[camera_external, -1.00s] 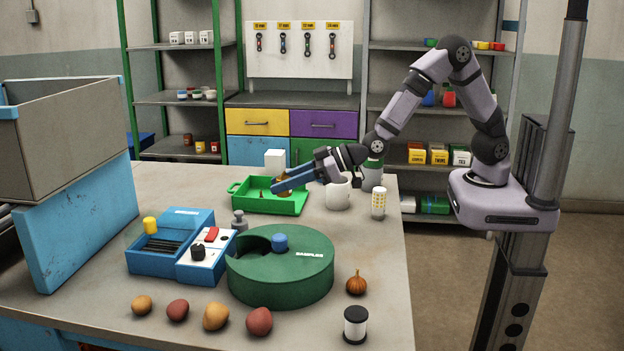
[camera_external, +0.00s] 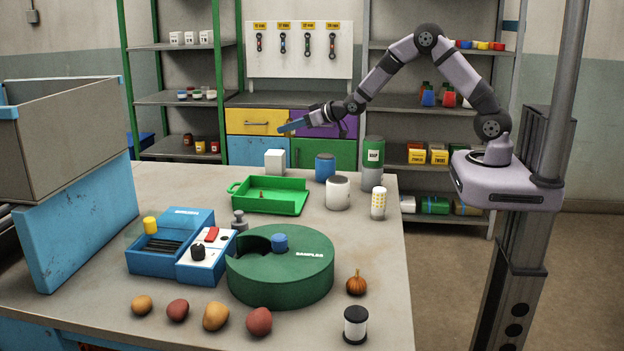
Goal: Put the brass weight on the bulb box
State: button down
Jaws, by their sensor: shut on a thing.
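My gripper (camera_external: 285,128) is raised above and behind the green tray (camera_external: 297,207), against the drawer cabinet.
A small orange-brown piece (camera_external: 262,195) remains in the tray. A blue can (camera_external: 325,168), white mug (camera_external: 338,193), green-and-grey canister (camera_external: 373,160) and patterned cylinder (camera_external: 378,203) stand to the right. A green round case (camera_external: 300,282), blue box (camera_external: 165,262) and grey weight (camera_external: 239,221) are nearer.

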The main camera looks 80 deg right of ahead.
aim_at(274, 152)
jog(key=w+r+n+y, duration=0.2)
jog(key=w+r, duration=0.2)
jog(key=w, duration=0.1)
jog(key=shift+w+a+r+n+y, duration=0.25)
jog(key=shift+a+r+n+y, duration=0.05)
jog(key=shift+a+r+y, duration=0.1)
jog(key=shift+d, duration=0.15)
dwell(0.4)
jog(key=shift+f+h, duration=0.15)
jog(key=shift+h, duration=0.15)
jog(key=shift+f+p, duration=0.85)
jog(key=shift+f, duration=4.05)
